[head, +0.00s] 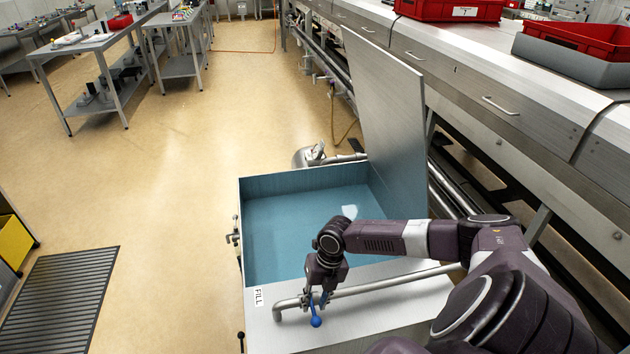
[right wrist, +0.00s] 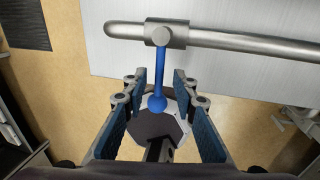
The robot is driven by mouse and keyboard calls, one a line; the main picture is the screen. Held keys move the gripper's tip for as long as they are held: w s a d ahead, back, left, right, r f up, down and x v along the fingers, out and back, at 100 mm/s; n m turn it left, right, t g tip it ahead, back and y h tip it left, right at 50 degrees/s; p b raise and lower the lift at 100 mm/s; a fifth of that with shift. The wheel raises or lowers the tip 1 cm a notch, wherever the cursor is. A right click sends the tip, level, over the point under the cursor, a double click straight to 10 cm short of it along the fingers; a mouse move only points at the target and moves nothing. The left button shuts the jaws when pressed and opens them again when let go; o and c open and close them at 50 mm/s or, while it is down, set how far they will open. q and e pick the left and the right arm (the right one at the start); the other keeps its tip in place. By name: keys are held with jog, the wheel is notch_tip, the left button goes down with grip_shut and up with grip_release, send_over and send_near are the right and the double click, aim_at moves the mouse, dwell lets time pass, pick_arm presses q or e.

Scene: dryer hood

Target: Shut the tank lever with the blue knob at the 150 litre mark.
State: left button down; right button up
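The fill pipe (head: 375,287) runs along the front ledge of the tank (head: 262,186), by a "FILL" label (head: 258,298). Its lever with the blue knob (head: 316,322) shows beneath my right gripper (head: 318,299). In the right wrist view the blue lever (right wrist: 159,72) hangs from the valve on the grey pipe (right wrist: 240,40). There my right gripper (right wrist: 160,82) is open, one finger pair each side of the lever, with visible gaps. Blue-green liquid or lining (head: 300,225) fills the tank's inside. No litre marks are legible. My left gripper is not in view.
The tank's lid (head: 385,110) stands raised at its right rear. A long steel machine (head: 490,85) with red crates (head: 575,42) runs along the right. A floor grate (head: 62,300) lies at left. Open floor (head: 160,200) lies left of the tank.

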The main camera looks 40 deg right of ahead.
notch_tip(320, 180, up, 12)
jog(key=s+d, duration=0.1)
jog(key=d, duration=0.1)
jog(key=shift+s+f, duration=0.1)
jog(key=shift+f, duration=0.05)
dwell(0.5)
